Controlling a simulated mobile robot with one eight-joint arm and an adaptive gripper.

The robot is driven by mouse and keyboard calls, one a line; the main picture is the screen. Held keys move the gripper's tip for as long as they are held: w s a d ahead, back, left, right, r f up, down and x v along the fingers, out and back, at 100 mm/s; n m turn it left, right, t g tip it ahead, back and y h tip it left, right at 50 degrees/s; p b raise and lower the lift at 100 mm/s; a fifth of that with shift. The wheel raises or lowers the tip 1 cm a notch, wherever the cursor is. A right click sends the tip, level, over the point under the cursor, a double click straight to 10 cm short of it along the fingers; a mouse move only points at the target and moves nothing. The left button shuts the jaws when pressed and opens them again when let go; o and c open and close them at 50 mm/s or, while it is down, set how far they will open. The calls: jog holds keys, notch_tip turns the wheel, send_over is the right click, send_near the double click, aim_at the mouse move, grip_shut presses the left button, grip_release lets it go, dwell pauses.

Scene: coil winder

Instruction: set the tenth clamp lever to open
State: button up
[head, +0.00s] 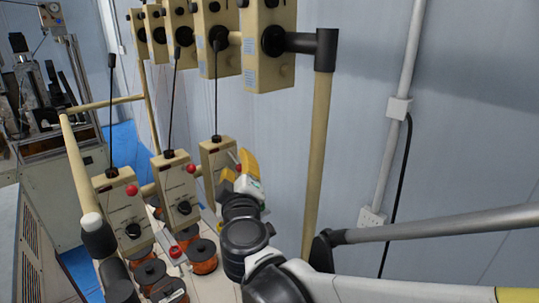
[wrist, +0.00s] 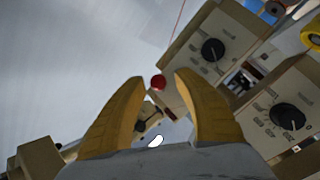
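My gripper (head: 238,172) is at the rightmost of the lower beige boxes (head: 215,155) in the head view. In the wrist view its two yellow fingers stand apart. A red ball knob (wrist: 158,82) shows between the fingertips, beside a beige box (wrist: 205,45) with a black dial; I cannot tell if the fingers touch it. In the head view, red knobs also show on the left box (head: 131,190) and middle box (head: 187,168). Which lever is the tenth cannot be read. The lever arm behind the knob is mostly hidden.
A row of upper beige boxes (head: 268,45) hangs above. A beige post (head: 319,150) stands right of my gripper. Copper spools (head: 202,256) sit below the lower boxes. A wall pipe (head: 401,80) and a black cable (head: 401,190) are at the right.

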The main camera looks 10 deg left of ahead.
jog(key=shift+w, duration=0.3)
grip_shut()
